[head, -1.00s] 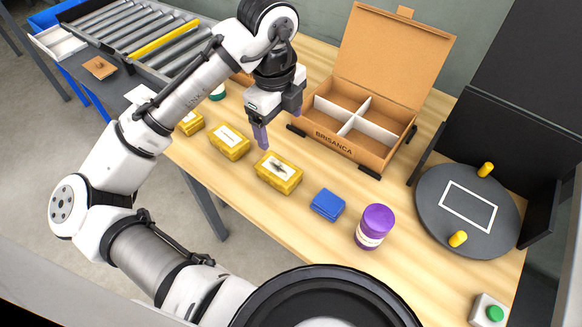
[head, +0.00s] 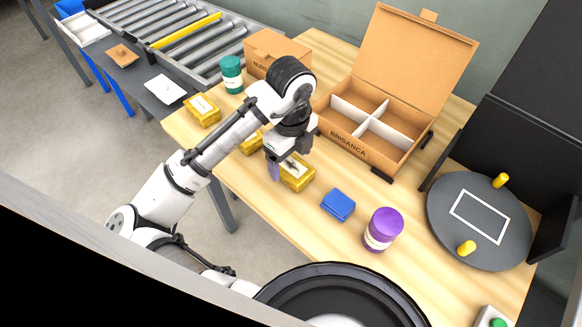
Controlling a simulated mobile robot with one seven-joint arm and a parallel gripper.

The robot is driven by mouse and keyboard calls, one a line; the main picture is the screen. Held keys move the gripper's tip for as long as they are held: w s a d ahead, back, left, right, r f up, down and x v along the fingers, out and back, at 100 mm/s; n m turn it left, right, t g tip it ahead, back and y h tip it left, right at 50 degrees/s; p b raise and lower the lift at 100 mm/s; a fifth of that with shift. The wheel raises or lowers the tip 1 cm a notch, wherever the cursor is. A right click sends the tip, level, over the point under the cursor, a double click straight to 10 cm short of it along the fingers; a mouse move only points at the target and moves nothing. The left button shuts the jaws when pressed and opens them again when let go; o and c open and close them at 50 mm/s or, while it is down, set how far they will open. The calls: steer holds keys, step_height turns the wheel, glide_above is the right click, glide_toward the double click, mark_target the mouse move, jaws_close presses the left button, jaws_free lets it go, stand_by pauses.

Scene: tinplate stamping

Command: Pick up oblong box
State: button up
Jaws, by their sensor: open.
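Three yellow oblong boxes with pale labels stand in a row on the wooden table. The nearest yellow box (head: 302,180) has a dark picture on its label. The middle yellow box (head: 250,145) is mostly hidden behind my arm. The far yellow box (head: 203,111) stands clear at the table's left edge. My gripper (head: 279,170) is open and low at the left end of the nearest box, with one purple finger in front of it. The other finger is hard to make out, and I cannot tell whether the fingers touch the box.
A blue box (head: 338,205) and a purple tin (head: 383,229) stand to the right. An open cardboard box (head: 362,148) with white dividers stands behind. A dark turntable (head: 450,237) with yellow knobs is at the right. A green tin (head: 232,74) and a brown carton (head: 262,58) are at the back left.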

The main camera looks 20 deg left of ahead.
steer(key=shift+f, duration=1.65)
steer(key=c, duration=1.1)
steer(key=shift+r, duration=0.1)
